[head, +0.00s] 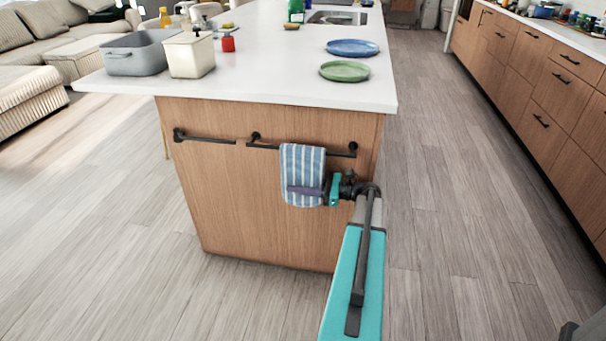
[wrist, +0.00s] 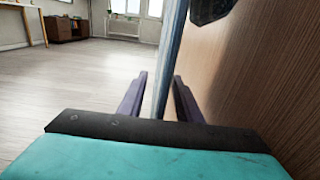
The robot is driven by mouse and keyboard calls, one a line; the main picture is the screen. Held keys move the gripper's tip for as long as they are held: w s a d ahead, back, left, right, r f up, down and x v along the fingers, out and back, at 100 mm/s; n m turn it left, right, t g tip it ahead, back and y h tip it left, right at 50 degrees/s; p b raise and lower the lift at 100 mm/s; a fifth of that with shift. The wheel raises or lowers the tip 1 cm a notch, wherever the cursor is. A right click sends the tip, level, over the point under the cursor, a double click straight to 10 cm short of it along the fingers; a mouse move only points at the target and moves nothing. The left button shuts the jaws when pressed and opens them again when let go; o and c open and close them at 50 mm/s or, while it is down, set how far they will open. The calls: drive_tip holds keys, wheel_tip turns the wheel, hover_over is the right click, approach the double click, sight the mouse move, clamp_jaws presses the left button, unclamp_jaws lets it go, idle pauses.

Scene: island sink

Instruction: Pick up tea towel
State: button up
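The tea towel (head: 303,165), striped blue and white, hangs folded over the black rail on the end of the wooden island. My gripper (head: 306,191) reaches in from the right at the towel's lower part. In the wrist view the towel (wrist: 168,50) is seen edge-on, hanging between the two purple fingers of my gripper (wrist: 161,78). The fingers are apart, with a visible gap between the left finger and the cloth. The right finger lies between the towel and the wood panel, close to the cloth.
The rail (head: 262,147) runs along the island panel (head: 240,205), close behind the towel. Above, the white countertop (head: 270,85) holds a grey tub (head: 135,56), a cream container (head: 190,56), a green plate (head: 344,71) and a blue plate (head: 352,47). The floor around is clear.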

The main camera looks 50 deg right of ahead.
drive_tip(key=shift+c, duration=0.2)
clamp_jaws()
drive_tip(key=shift+r, duration=0.15)
idle(0.3)
